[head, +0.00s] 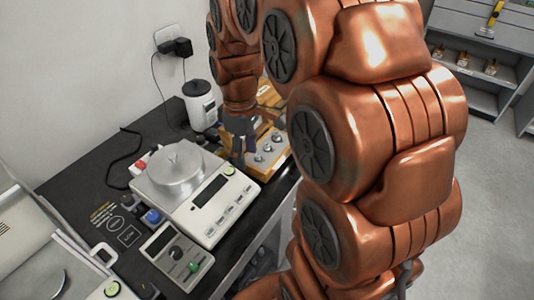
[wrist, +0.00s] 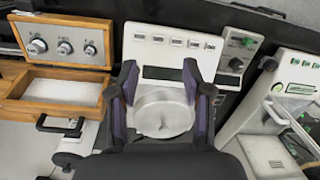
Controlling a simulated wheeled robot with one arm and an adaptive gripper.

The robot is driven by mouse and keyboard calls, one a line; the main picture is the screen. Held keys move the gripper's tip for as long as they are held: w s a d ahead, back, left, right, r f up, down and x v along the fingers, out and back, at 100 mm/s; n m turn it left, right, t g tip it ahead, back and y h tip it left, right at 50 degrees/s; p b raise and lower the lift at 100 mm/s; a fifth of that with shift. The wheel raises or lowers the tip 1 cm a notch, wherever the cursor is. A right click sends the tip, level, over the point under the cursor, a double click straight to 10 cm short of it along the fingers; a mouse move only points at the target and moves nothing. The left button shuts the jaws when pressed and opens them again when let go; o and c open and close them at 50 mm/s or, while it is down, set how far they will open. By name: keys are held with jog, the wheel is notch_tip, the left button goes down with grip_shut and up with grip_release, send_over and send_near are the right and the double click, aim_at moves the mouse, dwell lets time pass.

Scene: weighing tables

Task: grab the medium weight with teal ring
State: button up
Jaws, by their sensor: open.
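Several silver weights sit in a wooden box (head: 268,135); in the wrist view three of them, a left one (wrist: 37,47), a middle one (wrist: 64,47) and a right one (wrist: 90,50), stand in a row in its metal panel. I cannot make out a teal ring on any of them. My gripper (wrist: 160,67) is open and empty, its two dark purple-edged fingers apart. In the wrist view the scale's round pan (wrist: 163,112) shows between the fingers. In the head view my gripper (head: 240,138) is beside the box and partly hides it.
The white scale (head: 215,205) with its silver pan stands left of the box. A small control box (head: 177,254) is in front of it. A white canister (head: 200,103) stands behind. Another device (wrist: 262,150) is at the right in the wrist view. The black table (head: 80,185) is crowded.

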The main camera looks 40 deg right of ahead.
jog(key=w+d+f+n+b, duration=0.2)
jog(key=w+d+f, duration=0.2)
jog(key=w+d, duration=0.3)
jog(key=n+b, duration=0.2)
jog(key=n, duration=0.1)
send_over(267, 145)
jog(key=shift+t, duration=0.4)
notch_tip(267, 145, down, 4)
jog(key=shift+w+f, duration=0.1)
jog(key=shift+w, duration=0.05)
jog(key=shift+d+f+p, duration=0.1)
jog(key=shift+f+p, duration=1.4)
jog(key=shift+f, duration=2.25)
grip_shut()
